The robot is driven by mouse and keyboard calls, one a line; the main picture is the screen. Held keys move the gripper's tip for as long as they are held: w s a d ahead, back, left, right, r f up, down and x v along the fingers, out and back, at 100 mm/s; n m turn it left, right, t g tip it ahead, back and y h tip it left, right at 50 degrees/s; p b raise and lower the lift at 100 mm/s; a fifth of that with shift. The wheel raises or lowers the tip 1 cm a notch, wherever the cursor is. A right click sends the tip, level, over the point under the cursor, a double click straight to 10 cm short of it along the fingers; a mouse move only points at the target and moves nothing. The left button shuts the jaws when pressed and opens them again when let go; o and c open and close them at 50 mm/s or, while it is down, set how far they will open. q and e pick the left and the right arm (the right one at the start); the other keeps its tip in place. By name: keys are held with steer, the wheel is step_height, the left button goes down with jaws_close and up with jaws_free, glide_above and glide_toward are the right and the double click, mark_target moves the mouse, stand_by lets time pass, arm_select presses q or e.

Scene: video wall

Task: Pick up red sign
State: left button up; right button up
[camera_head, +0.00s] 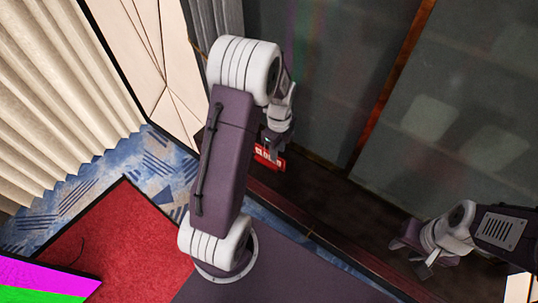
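The red sign (268,158) is a small red plate with white lettering, just below my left gripper's fingertips. The arm and gripper hide part of it. My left gripper (277,138) points down at the sign's top edge, near the middle of the view. I cannot tell whether its fingers touch or hold the sign. My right gripper (416,254) is at the lower right, far from the sign, with its fingers apart and nothing seen between them.
A dark glass-fronted panel wall (340,70) with brown frames stands behind the sign. A dark ledge (320,215) runs along its foot. Pale curtains (55,90) hang at the left. A red carpet (125,235) with a blue patterned border (165,165) covers the floor.

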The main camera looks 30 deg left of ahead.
mark_target(279, 158)
arm_select(q)
steer(key=shift+d, duration=0.3)
steer(key=f, duration=0.1)
steer(key=f+p, duration=0.1)
steer(key=f, duration=0.3)
steer(key=shift+w+a+f+p, duration=0.1)
steer(key=shift+w+a+p, duration=0.15)
steer(key=shift+a+p, duration=0.1)
steer(key=shift+f, duration=0.15)
steer(key=shift+d, duration=0.3)
steer(key=shift+c, duration=0.9)
steer(key=shift+s, duration=0.1)
jaws_close()
steer(key=shift+a, duration=0.1)
